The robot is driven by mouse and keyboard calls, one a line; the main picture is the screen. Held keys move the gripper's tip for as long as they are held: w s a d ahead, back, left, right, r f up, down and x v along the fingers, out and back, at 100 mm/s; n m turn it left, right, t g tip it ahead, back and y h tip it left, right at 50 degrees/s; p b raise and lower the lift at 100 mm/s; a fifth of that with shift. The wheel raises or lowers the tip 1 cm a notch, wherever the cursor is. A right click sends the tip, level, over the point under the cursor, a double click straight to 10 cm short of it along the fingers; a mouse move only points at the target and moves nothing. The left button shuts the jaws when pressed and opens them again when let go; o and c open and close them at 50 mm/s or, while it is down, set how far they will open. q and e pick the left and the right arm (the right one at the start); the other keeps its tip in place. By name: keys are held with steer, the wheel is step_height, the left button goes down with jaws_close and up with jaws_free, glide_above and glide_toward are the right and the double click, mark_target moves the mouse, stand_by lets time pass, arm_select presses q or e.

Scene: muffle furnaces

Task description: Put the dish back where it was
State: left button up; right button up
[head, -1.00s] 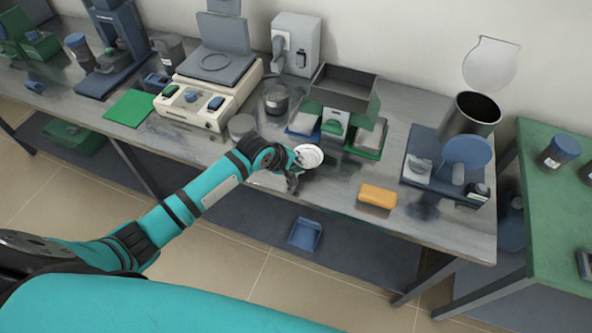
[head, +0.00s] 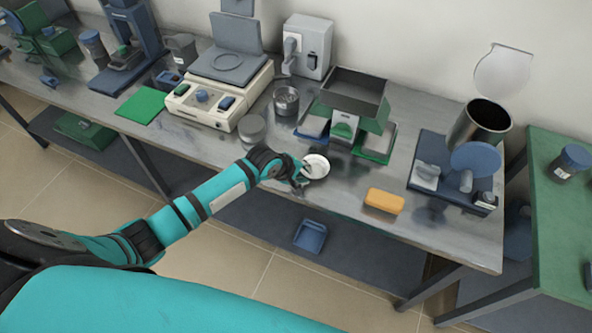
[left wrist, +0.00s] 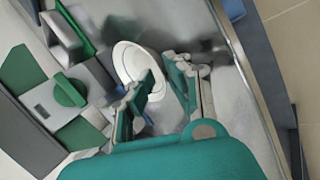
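The dish (head: 316,167) is small, round and white, and sits near the front edge of the metal bench in the head view. In the left wrist view the dish (left wrist: 131,62) lies flat, just past the fingertips and to their left. My left gripper (head: 299,179) is low over the bench, at the near left side of the dish. In the left wrist view my left gripper (left wrist: 163,80) has its two fingers apart with a gap between them. The left finger overlaps the dish's rim; I cannot tell whether it touches. My right gripper is not in view.
A green-and-grey hopper device (head: 352,103) stands behind the dish. A yellow block (head: 384,201) lies to its right, and a grey round container (head: 252,129) to its left. A blue stand (head: 452,180) is further right. Bare bench lies between dish and block.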

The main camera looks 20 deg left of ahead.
arm_select(q)
steer(key=v, duration=1.1)
steer(key=shift+r, duration=0.2)
stand_by(0.9)
